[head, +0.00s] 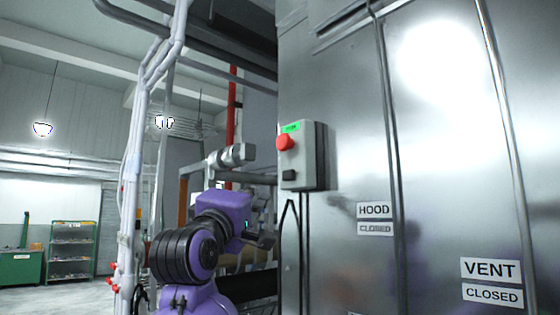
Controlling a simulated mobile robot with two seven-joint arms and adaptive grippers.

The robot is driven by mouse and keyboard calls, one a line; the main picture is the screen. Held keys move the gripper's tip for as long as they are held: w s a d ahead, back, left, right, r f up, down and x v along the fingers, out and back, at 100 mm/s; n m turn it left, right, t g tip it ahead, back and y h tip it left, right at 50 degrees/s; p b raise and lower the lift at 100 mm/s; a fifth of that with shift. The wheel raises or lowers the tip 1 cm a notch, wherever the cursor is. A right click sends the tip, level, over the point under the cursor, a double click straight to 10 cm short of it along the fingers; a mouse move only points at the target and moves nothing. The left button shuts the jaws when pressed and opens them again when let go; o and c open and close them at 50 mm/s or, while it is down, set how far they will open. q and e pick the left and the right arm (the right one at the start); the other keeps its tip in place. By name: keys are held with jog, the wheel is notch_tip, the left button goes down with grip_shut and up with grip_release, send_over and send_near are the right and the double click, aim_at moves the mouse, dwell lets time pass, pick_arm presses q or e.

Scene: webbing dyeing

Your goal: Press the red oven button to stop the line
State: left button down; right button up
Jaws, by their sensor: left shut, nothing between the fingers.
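The red button (284,143) sticks out from the left face of a grey control box (314,156) on the metal oven wall. My left gripper (268,241) is at the end of the purple and black arm, below and a little left of the box. It is shut and empty, apart from the button, and partly hidden by its own wrist. My right gripper is not in view.
The metal oven wall (350,100) fills the right side, with HOOD (374,210) and VENT (491,269) signs. White vertical pipes (134,170) stand left of my arm. A green shelf (72,250) stands far left, with open floor before it.

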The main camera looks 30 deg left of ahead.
aim_at(284, 142)
pick_arm(q)
jog(key=s+a+r+n+t+y, duration=0.1)
jog(key=s+r+n, duration=0.3)
jog(key=s+r, duration=0.5)
jog(key=shift+a+r+t, duration=0.3)
jog(key=shift+r, duration=0.65)
jog(key=shift+d, duration=0.1)
jog(key=w+d, duration=0.3)
jog(key=w, duration=0.5)
jog(key=shift+d, duration=0.15)
jog(key=shift+w+d, duration=0.15)
jog(key=shift+w, duration=0.2)
jog(key=shift+w+d, duration=0.2)
jog(key=shift+w, duration=0.35)
dwell(1.2)
jog(key=shift+s, duration=0.1)
jog(key=shift+s+a, duration=0.35)
jog(key=shift+s, duration=0.5)
